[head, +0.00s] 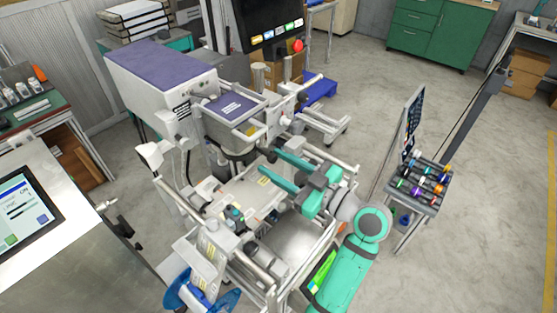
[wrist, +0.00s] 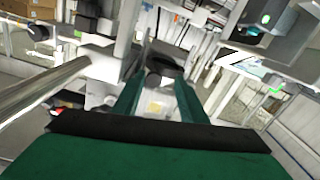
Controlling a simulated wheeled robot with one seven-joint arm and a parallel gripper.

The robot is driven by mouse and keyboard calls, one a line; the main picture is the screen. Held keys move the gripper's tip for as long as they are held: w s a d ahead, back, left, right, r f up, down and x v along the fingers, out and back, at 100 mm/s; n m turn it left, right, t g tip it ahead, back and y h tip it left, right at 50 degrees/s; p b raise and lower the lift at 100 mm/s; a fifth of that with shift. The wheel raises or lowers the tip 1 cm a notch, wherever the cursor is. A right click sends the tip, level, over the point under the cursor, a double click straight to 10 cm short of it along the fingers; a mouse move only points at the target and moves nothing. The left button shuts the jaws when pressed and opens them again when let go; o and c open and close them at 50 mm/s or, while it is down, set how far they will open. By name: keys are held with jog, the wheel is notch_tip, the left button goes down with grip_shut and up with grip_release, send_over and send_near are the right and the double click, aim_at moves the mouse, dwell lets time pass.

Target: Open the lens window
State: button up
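My gripper (head: 268,163) is in the middle of the head view, over the open frame of a grey and white machine. Its two green fingers are apart and point left toward the machine. They also show in the wrist view (wrist: 160,76), spread, with a dark rounded part (wrist: 168,64) beyond them. I see nothing clearly held. The machine carries a large purple-topped housing (head: 160,65) and a smaller purple-topped box (head: 240,105). I cannot tell for certain which part is the lens window, or whether it is open or shut.
Rails and posts (head: 330,165) of the machine's frame surround my gripper. A small rack of colored items (head: 422,186) stands to the right. A counter with a touchscreen (head: 22,212) is at the left. A blue part (head: 185,292) is at the bottom.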

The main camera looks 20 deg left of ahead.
jog(key=shift+w+a, duration=0.25)
jog(key=shift+a, duration=0.25)
jog(key=shift+w+a, duration=0.2)
jog(key=shift+w, duration=0.15)
jog(key=shift+t, duration=0.3)
jog(key=shift+d, duration=0.1)
